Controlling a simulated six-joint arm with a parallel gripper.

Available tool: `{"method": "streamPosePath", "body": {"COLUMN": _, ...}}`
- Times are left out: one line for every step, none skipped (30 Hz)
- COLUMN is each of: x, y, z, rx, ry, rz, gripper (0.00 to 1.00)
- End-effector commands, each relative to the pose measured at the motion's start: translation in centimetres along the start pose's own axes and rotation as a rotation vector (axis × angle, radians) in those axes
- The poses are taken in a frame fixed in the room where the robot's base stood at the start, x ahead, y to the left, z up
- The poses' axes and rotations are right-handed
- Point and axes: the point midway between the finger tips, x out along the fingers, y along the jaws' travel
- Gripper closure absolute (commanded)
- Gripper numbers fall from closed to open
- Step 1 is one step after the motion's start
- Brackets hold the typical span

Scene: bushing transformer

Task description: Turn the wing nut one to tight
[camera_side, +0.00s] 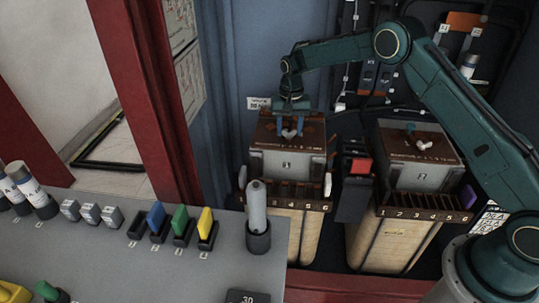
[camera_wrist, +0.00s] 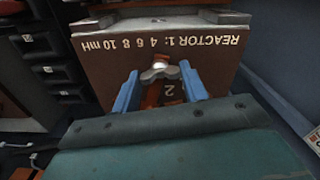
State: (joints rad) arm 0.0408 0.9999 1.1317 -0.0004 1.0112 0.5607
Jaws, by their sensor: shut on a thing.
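The silver wing nut (camera_wrist: 160,71) sits on the brown top plate of the reactor marked REACTOR 1 (camera_wrist: 205,45). In the side view the wing nut (camera_side: 289,133) shows as a pale shape on top of the left box (camera_side: 285,165). My gripper (camera_wrist: 159,75) points down at it, with one blue finger on each side of the wings. The fingers are shut on the wing nut. In the side view my gripper (camera_side: 290,124) is over the left box. An orange strip (camera_wrist: 152,95) lies under the nut; the finger contacts are too small to see clearly.
A second box (camera_side: 420,175) with a silver wing nut (camera_side: 424,145) stands to the right. A dark unit with a red top (camera_side: 356,168) stands between the boxes. A grey bench (camera_side: 190,265) with coloured plugs and a grey cylinder (camera_side: 257,205) is in front.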

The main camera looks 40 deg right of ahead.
Motion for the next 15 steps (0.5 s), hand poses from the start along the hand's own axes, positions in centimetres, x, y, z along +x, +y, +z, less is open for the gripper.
{"method": "streamPosePath", "body": {"x": -0.16, "y": -0.05, "z": -0.11, "rx": 0.035, "ry": 0.004, "rz": -0.002, "gripper": 0.79}}
{"method": "streamPosePath", "body": {"x": -0.16, "y": -0.05, "z": -0.11, "rx": 0.055, "ry": 0.004, "rz": -0.002, "gripper": 0.79}}
{"method": "streamPosePath", "body": {"x": -0.16, "y": -0.05, "z": -0.11, "rx": 0.080, "ry": 0.004, "rz": -0.002, "gripper": 0.79}}
{"method": "streamPosePath", "body": {"x": -0.16, "y": -0.05, "z": -0.11, "rx": 0.096, "ry": 0.004, "rz": -0.002, "gripper": 0.79}}
{"method": "streamPosePath", "body": {"x": -0.16, "y": -0.05, "z": -0.12, "rx": 0.112, "ry": 0.004, "rz": -0.003, "gripper": 0.79}}
{"method": "streamPosePath", "body": {"x": -0.17, "y": -0.04, "z": -0.12, "rx": 0.130, "ry": 0.005, "rz": -0.003, "gripper": 0.79}}
{"method": "streamPosePath", "body": {"x": -0.17, "y": -0.04, "z": -0.12, "rx": 0.143, "ry": 0.005, "rz": -0.003, "gripper": 0.79}}
{"method": "streamPosePath", "body": {"x": -0.17, "y": -0.04, "z": -0.13, "rx": 0.154, "ry": 0.005, "rz": -0.003, "gripper": 0.79}}
{"method": "streamPosePath", "body": {"x": -0.17, "y": -0.04, "z": -0.13, "rx": 0.167, "ry": 0.005, "rz": -0.003, "gripper": 0.79}}
{"method": "streamPosePath", "body": {"x": -0.17, "y": -0.04, "z": -0.13, "rx": 0.175, "ry": 0.005, "rz": -0.003, "gripper": 0.79}}
{"method": "streamPosePath", "body": {"x": -0.18, "y": -0.04, "z": -0.13, "rx": 0.181, "ry": 0.005, "rz": -0.003, "gripper": 0.79}}
{"method": "streamPosePath", "body": {"x": -0.18, "y": -0.04, "z": -0.13, "rx": 0.188, "ry": 0.005, "rz": -0.003, "gripper": 0.79}}
{"method": "streamPosePath", "body": {"x": -0.18, "y": -0.04, "z": -0.14, "rx": 0.193, "ry": 0.005, "rz": -0.003, "gripper": 0.79}}
{"method": "streamPosePath", "body": {"x": -0.18, "y": -0.04, "z": -0.14, "rx": 0.196, "ry": 0.005, "rz": -0.003, "gripper": 0.79}}
{"method": "streamPosePath", "body": {"x": -0.18, "y": -0.04, "z": -0.14, "rx": 0.200, "ry": 0.005, "rz": -0.003, "gripper": 0.79}}
